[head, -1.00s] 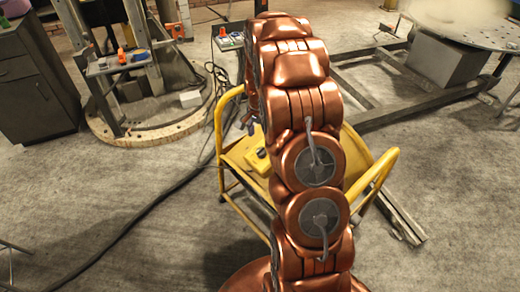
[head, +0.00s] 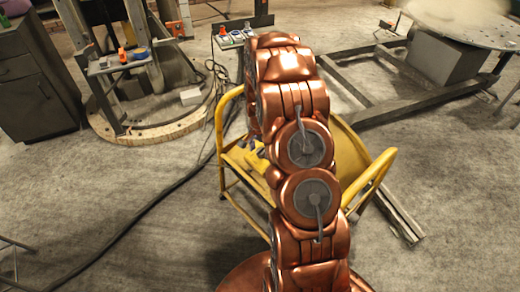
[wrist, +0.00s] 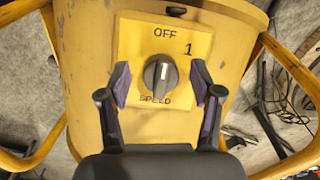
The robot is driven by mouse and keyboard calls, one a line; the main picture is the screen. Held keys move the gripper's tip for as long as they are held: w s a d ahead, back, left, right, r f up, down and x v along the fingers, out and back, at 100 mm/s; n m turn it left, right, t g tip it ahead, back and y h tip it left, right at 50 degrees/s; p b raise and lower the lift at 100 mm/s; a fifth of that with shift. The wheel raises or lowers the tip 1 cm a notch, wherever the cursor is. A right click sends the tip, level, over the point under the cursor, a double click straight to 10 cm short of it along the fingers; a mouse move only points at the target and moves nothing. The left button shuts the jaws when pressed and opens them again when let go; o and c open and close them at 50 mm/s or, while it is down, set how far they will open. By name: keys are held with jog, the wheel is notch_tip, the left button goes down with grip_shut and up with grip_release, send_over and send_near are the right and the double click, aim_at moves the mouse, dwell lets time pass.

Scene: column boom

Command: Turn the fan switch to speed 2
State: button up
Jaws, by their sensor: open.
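The fan switch (wrist: 160,77) is a round dark knob on a yellow plate (wrist: 130,40) in the middle of the wrist view. The plate reads OFF at the top, 1 at the upper right and SPEED below; no 2 is visible. The knob's light pointer line stands roughly upright, toward OFF. My gripper (wrist: 160,82) is open, with one finger on each side of the knob and a clear gap to it as seen here. Depth between fingertips and plate is hard to judge. In the head view my arm hides most of the gripper and the knob.
The yellow frame (head: 222,165) with tubular rails surrounds the switch. A cable (head: 140,222) runs over the floor at left. A grey cabinet (head: 35,90) stands far left, and a steel frame (head: 430,92) stands at right. The floor at lower left is mostly clear.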

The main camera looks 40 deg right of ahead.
jog(key=shift+c, duration=0.2)
jog(key=c, duration=1.1)
